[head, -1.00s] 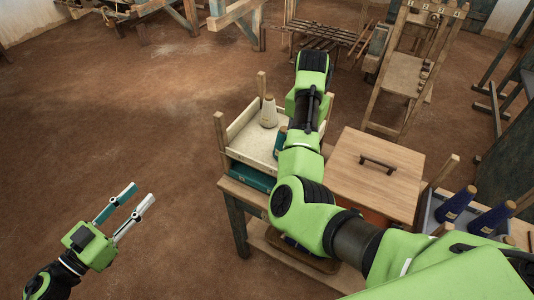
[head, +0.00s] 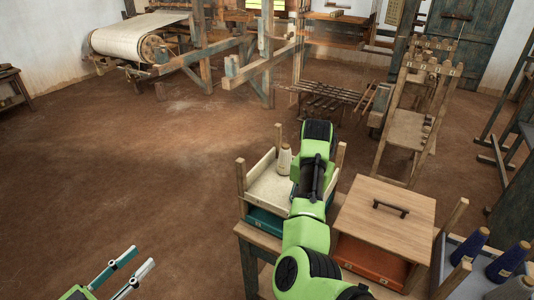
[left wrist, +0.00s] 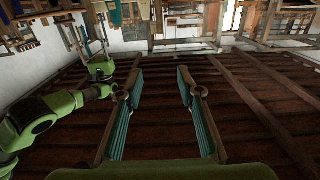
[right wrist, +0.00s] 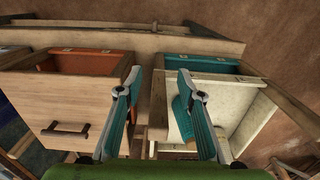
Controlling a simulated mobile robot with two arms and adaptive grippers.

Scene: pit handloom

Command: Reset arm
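My left gripper (head: 144,255) is at the bottom left of the head view, above bare floor. Its two teal-padded fingers are spread with nothing between them; they also show spread in the left wrist view (left wrist: 183,82). My right arm reaches forward over the worktable in the head view, and its own links hide its gripper there. In the right wrist view my right gripper (right wrist: 160,82) has its fingers apart. It points down over the cream tray (right wrist: 240,128) and the wooden box. A teal cone (right wrist: 182,118) shows behind one finger and does not look gripped.
The wooden box (head: 385,215) with a dark handle and an orange drawer (head: 372,262) stands right of my right arm. A pale yarn cone (head: 284,160) stands in the tray. Blue cones (head: 508,262) are at the right. A loom (head: 215,55) stands behind; the left floor is clear.

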